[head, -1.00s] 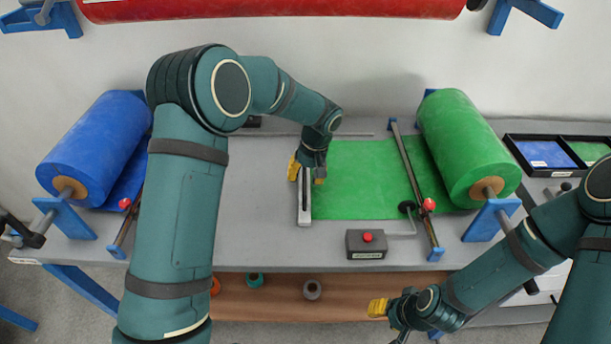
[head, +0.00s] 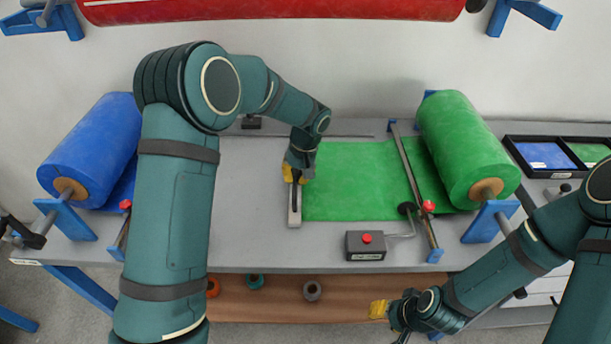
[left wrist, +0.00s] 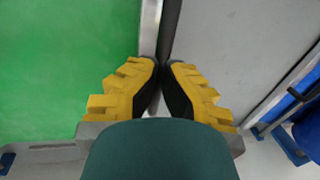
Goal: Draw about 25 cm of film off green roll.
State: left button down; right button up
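The green roll (head: 465,145) sits on its stand at the right of the table. A flat green film (head: 355,180) runs left from it, under a rail (head: 415,185), to a pale metal bar (head: 295,205) along the film's left edge. My left gripper (head: 296,174) is over this bar; its yellow fingers hide the bar's middle. In the left wrist view my fingertips (left wrist: 164,68) are close together around the bar's dark strip, with film (left wrist: 65,65) on the left. My right gripper (head: 380,309) hangs in front of the table, away from the film; its fingers are too small to judge.
A blue roll (head: 95,150) stands at the left, mostly clear of my left arm. A grey box with a red button (head: 366,246) sits at the table's front edge. A black tray (head: 545,172) is at far right. Bare table (head: 250,180) lies left of the bar.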

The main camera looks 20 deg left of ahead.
pick_arm(q)
jog(key=shift+s+a+f, duration=0.25)
jog(key=shift+a, duration=0.2)
jog(key=c, duration=1)
grip_release()
jog(key=shift+w+d, duration=0.1)
jog(key=shift+r, duration=0.1)
jog(key=shift+d, duration=0.1)
notch_tip(320, 180, up, 12)
jog(key=d, duration=0.2)
jog(key=shift+w, duration=0.35)
jog(key=shift+d, duration=0.1)
